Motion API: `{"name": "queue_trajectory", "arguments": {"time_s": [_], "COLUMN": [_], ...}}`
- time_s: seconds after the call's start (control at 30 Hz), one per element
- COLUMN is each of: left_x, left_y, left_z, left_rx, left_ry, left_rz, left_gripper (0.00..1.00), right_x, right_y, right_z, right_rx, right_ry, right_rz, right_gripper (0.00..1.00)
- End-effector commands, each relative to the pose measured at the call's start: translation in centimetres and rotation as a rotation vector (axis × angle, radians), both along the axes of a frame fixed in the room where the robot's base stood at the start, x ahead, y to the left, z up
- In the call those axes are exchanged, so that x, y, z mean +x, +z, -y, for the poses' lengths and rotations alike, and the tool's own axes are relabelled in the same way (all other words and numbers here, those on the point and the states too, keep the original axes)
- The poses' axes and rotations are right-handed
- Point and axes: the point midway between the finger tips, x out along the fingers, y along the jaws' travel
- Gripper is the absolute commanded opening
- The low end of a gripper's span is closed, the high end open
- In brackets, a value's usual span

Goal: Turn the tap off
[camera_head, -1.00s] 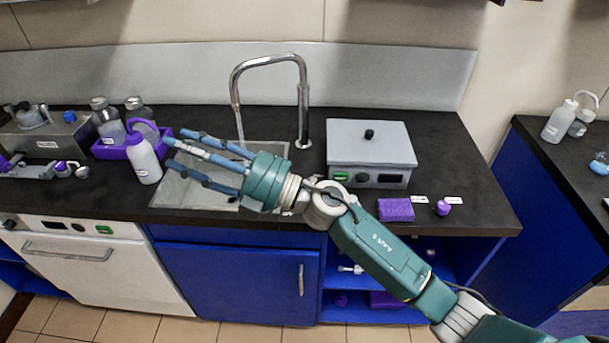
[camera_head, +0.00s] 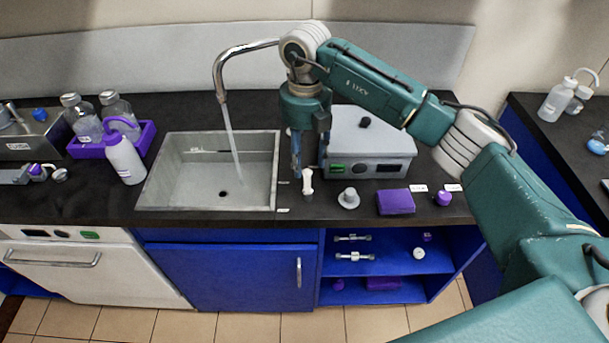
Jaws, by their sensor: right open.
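The chrome tap (camera_head: 219,68) arches over the sink (camera_head: 277,195), and a stream of water (camera_head: 231,130) runs from it into the basin. My right gripper (camera_head: 306,158) points down at the right side of the sink, open, with its fingers partly hidden behind one another. A small white upright piece (camera_head: 308,181), perhaps the tap's handle, stands on the counter just below and beside the fingertips. I cannot tell whether they touch it. The tap's upright post and base are hidden behind my right arm. My left gripper is not in view.
A grey box device (camera_head: 390,150) stands close right of the gripper. A purple rack (camera_head: 88,151) with bottles stands left of the sink.

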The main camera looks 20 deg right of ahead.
Motion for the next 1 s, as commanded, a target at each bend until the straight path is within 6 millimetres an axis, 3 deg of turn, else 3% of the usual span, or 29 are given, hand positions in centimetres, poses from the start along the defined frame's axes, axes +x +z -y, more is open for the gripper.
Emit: {"name": "queue_trajectory", "arguments": {"time_s": [0.2,0.4,0.8,1.0], "left_x": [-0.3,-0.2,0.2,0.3], "left_y": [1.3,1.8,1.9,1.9], "left_z": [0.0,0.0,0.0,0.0], "left_rx": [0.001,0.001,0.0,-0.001], "left_ry": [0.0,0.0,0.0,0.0], "left_rz": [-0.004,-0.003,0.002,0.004], "left_gripper": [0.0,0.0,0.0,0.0], "right_x": [-0.1,-0.1,0.0,0.0], "right_y": [-4.2,-6.8,-7.6,-7.6], "right_z": [-0.1,-0.1,-0.1,-0.1], "right_rx": [0.001,0.003,0.003,0.003], "right_ry": [0.002,0.003,0.003,0.003], "right_rz": [-0.005,-0.002,0.001,0.001], "right_gripper": [0.44,0.44,0.44,0.04]}}
